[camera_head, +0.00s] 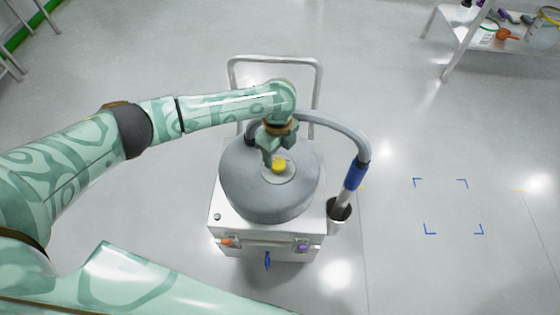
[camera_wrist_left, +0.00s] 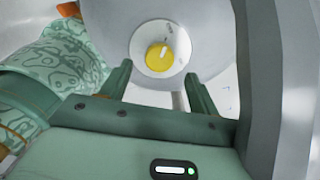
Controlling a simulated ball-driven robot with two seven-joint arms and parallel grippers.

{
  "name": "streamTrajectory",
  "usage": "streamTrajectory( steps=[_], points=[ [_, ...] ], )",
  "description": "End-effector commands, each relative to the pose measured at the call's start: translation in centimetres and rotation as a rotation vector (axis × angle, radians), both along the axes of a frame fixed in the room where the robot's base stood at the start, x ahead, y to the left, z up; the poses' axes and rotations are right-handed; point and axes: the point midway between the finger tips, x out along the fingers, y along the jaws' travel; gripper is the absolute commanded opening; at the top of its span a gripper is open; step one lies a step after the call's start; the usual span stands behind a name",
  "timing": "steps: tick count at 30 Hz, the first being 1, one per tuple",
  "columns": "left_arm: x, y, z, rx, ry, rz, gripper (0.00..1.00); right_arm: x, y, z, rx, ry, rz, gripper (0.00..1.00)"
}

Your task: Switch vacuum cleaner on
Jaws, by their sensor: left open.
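The vacuum cleaner (camera_head: 240,185) stands on the floor in the middle of the head view, with a grey domed top on a white box. A yellow round knob (camera_head: 279,165) sits in a pale disc on top of the dome. In the left wrist view the yellow knob (camera_wrist_left: 159,57) shows a white mark and lies beyond the fingertips. My left gripper (camera_head: 272,156) is over the dome, pointing down, close to the knob. Its fingers (camera_wrist_left: 158,88) are open with nothing between them. I cannot tell from these views whether a finger touches the knob. My right gripper is not in view.
A grey hose with a blue grip (camera_head: 355,175) curves down the cleaner's right side into a holder (camera_head: 340,210). A metal push handle (camera_head: 318,85) rises behind it. A shelf table (camera_head: 475,35) stands at the upper right. The floor with blue corner marks (camera_head: 431,183) is clear.

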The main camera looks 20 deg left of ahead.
Motion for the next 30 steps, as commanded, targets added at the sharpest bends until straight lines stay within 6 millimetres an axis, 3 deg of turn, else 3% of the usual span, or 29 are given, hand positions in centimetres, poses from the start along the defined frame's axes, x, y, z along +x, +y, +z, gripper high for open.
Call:
streamTrajectory(
  steps=[1,6,18,19,24,30],
  points=[
    [-0.1,0.0,-1.8,-0.001,0.006,0.001,0.61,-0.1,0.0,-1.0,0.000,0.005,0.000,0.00],
    [-0.1,0.0,-4.0,-0.001,0.004,0.001,0.61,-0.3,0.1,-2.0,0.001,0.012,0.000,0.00],
    [0.0,0.0,-4.6,0.000,-0.001,0.000,0.61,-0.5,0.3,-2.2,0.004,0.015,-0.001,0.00],
    [0.0,0.0,-4.6,0.000,-0.001,0.000,0.58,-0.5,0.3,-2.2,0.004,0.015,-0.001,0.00],
    [0.0,0.0,-4.6,0.000,-0.001,0.000,0.16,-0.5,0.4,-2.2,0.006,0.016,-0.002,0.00],
    [0.0,0.0,-4.6,0.000,-0.001,-0.006,0.17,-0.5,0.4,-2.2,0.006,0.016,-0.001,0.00]
  ],
)
